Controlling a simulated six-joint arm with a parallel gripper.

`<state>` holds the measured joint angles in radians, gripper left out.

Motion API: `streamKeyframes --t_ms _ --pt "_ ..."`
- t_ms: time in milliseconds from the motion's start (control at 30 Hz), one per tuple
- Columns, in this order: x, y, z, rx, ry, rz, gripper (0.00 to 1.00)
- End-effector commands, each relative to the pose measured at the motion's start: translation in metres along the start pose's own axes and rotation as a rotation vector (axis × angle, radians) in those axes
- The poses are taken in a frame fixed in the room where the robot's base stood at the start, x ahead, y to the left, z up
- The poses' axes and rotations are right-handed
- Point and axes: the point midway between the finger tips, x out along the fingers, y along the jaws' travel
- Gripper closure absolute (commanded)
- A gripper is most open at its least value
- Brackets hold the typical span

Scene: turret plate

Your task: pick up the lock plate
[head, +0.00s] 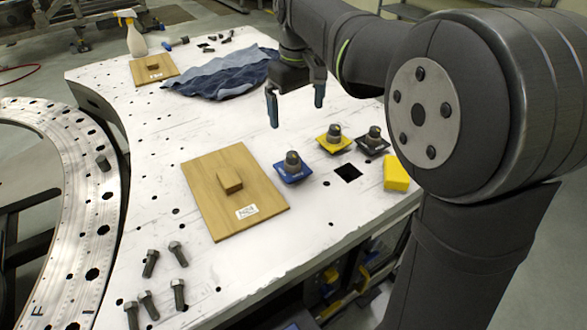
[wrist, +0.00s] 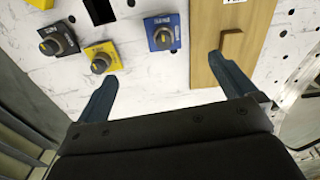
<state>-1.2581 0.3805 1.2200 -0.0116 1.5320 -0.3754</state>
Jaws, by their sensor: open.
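Three small square plates with grey knobs lie on the white table, and I cannot read their labels well enough to tell which is the lock plate. The blue plate (head: 292,174) is nearest the large wooden board, the yellow plate (head: 334,145) is behind it, and the dark plate (head: 372,147) is to the right. In the wrist view, the blue plate (wrist: 163,32) is top centre, the yellow plate (wrist: 101,57) left of it and the dark plate (wrist: 57,39) farthest left. My gripper (head: 296,105) is open and empty above the table, behind the plates; its fingers (wrist: 162,70) are spread.
A wooden board (head: 207,203) with a block handle lies left of the plates. A square hole (head: 347,172) and a yellow block (head: 396,176) are near the right edge. Bolts (head: 150,262) lie front left. Blue cloth (head: 217,79), a smaller board (head: 153,67) and a spray bottle (head: 136,40) are behind.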

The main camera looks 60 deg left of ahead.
Motion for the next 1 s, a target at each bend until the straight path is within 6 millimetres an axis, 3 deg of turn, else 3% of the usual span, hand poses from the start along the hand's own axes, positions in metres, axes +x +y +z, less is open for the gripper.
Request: streamKeyframes --t_ms 167,600,1000 --pt "0.005 -0.014 -0.009 -0.045 -0.005 0.000 0.00" --pt "0.094 -0.012 -0.008 -0.043 -0.009 -0.001 0.00" --pt "0.133 -0.009 -0.011 -0.041 -0.007 0.000 0.00"
